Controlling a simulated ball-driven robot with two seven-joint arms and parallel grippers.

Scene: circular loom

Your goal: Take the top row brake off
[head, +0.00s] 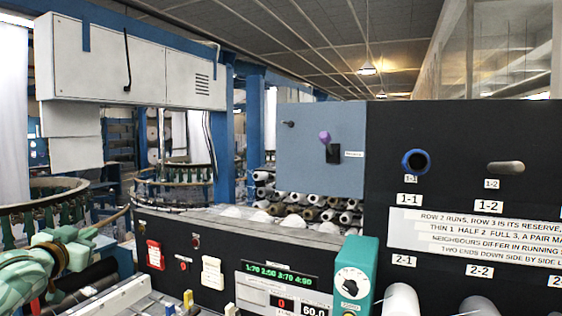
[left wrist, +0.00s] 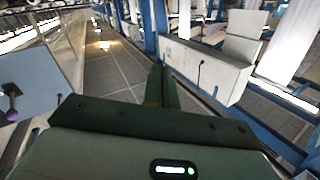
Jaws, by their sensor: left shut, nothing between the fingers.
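A blue-grey panel (head: 300,170) stands at the centre of the head view. On it a lever with a purple knob (head: 325,138) rises from a black slot, with a small label beside it that I cannot read for certain. The knob also shows at the left edge of the left wrist view (left wrist: 12,90). I cannot tell for certain that this lever is the top row brake. My left gripper (head: 88,236) is at the lower left of the head view, well apart from the panel. In the left wrist view its fingers (left wrist: 161,85) are together and empty. My right gripper is not in view.
A black board (head: 465,150) with pegs and labels stands at right, with white cones (head: 402,300) below. A control desk (head: 200,235) with a display and a teal dial box (head: 355,275) is in front. A ring-shaped loom (head: 60,195) stands at left.

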